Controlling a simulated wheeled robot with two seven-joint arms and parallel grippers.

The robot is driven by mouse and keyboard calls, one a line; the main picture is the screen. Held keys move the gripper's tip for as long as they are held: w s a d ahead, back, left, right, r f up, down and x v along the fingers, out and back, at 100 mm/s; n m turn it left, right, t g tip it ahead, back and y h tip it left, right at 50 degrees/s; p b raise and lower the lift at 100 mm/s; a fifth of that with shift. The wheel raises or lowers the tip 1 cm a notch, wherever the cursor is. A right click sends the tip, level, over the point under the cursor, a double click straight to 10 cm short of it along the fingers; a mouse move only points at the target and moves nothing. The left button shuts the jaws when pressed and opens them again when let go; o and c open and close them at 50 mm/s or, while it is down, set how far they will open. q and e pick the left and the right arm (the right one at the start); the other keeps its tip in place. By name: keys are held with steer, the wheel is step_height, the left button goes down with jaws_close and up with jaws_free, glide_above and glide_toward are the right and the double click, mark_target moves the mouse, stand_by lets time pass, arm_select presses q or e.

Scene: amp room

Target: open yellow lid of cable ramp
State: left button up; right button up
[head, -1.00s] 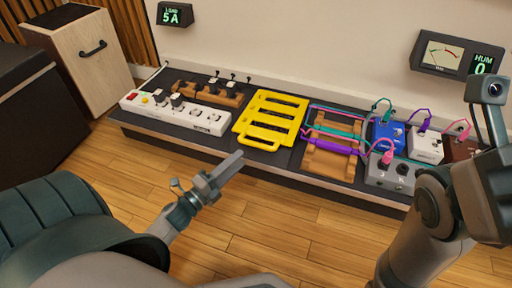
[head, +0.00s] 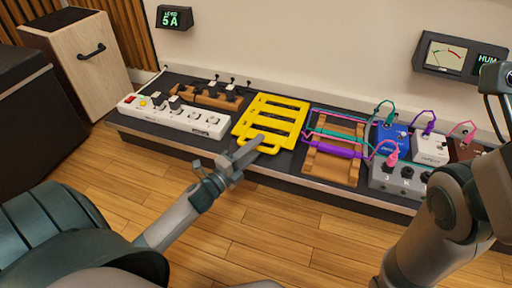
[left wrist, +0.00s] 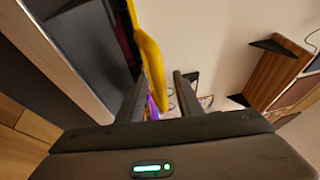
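The yellow lid (head: 271,116) is a slotted panel lying flat on the dark low platform, with a loop handle (head: 262,146) at its front edge. My left gripper (head: 256,143) reaches in from the front, its fingertips at this handle. In the left wrist view, the yellow lid's edge (left wrist: 150,60) lies between the two spread fingers (left wrist: 158,97), with a gap by the right finger. The fingers are apart, so the gripper is open. The channel under the lid is hidden.
A white power strip (head: 174,116) lies left of the lid. A wooden frame (head: 334,167) with coloured cables is to its right, then several effect pedals, including a blue one (head: 388,137). The wood floor (head: 260,225) in front is clear.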

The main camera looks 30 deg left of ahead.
arm_select(q)
jaws_close()
steer(key=shift+r, duration=0.1)
